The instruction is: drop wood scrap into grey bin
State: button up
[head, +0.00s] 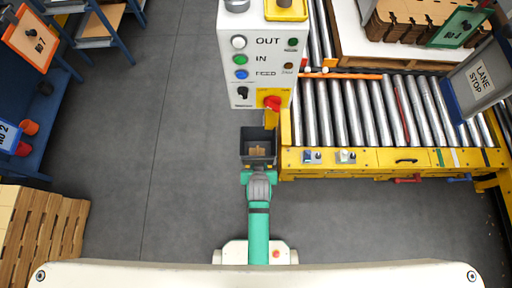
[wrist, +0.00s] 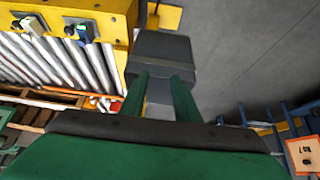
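The grey bin (head: 245,149) is a small dark box beside the white control post in the head view. A tan piece, apparently the wood scrap (head: 257,150), shows within its outline. I cannot tell how deep it sits. My gripper (head: 258,174) is just below the bin in the head view, at the end of my teal arm. In the wrist view, the two green fingers (wrist: 162,92) stand apart with no scrap seen between them. A dark grey box (wrist: 162,50), likely the bin, lies past their tips. The scrap is not visible there.
The control post (head: 240,60) stands behind the bin. A yellow-framed roller conveyor (head: 390,158) is close on the right. A blue shelf (head: 45,110) and stacked wooden pieces (head: 40,235) are at the left. The grey floor between is clear.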

jog(key=s+r+t, duration=0.4)
jog(key=s+r, duration=0.5)
jog(key=r, duration=0.4)
jog(key=s+a+r+t, duration=0.1)
jog(key=s+r+t, duration=0.3)
jog(key=s+r, duration=0.6)
notch_tip(320, 180, up, 4)
jog(key=shift+f+t, duration=0.1)
jog(key=shift+t, duration=0.3)
